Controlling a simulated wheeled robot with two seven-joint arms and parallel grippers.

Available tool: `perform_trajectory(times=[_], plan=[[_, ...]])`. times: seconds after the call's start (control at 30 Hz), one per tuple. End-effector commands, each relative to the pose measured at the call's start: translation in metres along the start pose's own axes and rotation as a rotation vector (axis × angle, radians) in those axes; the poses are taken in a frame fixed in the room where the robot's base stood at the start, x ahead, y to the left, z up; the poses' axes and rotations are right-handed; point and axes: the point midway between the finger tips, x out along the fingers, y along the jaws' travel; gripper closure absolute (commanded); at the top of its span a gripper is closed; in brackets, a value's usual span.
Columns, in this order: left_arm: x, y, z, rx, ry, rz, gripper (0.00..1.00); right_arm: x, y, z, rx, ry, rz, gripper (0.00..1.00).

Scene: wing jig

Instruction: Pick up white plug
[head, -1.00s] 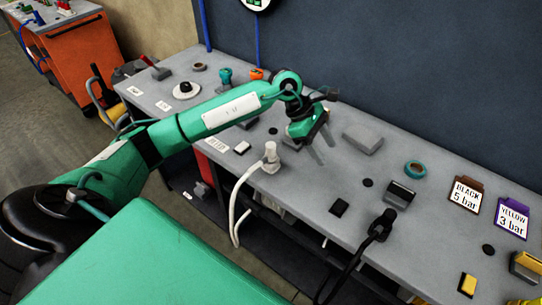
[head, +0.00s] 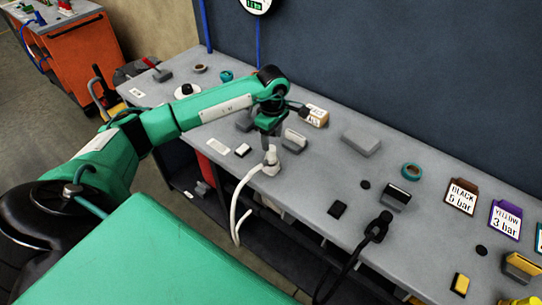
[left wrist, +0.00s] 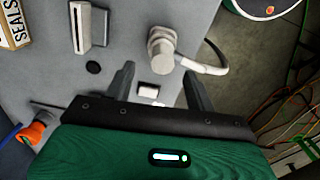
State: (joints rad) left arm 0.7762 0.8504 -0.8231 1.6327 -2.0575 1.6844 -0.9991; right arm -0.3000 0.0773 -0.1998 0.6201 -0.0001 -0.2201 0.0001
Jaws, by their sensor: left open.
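The white plug (head: 271,160) stands at the front edge of the grey bench, its white cable hanging down over the edge. In the left wrist view the white plug (left wrist: 161,46) lies ahead of the fingertips, roughly between their lines, with its cable running off to the right. My left gripper (left wrist: 164,72) is open and empty, its two fingers apart. In the head view my left gripper (head: 268,140) is just above and behind the plug, its fingers partly hidden. My right gripper is not in view.
A grey holder (head: 294,141) stands close right of the gripper, a labelled box (head: 315,116) behind it. A grey block (head: 361,141) and teal tape roll (head: 412,171) lie further right. A black plug (head: 379,226) sits at the front edge.

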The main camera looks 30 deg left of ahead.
Motion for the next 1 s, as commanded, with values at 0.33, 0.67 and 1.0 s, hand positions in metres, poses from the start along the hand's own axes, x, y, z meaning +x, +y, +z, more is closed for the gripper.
perform_trajectory(times=[0.33, 0.67, 1.0], plan=[[0.022, -0.004, -0.001, 0.000, -0.001, -0.004, 0.45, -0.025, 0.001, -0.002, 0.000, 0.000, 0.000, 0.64], [0.056, -0.004, -0.002, 0.000, -0.001, 0.001, 0.45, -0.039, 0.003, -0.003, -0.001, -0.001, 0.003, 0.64], [0.057, -0.004, -0.002, 0.001, -0.001, 0.001, 0.70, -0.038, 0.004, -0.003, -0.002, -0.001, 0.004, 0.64]])
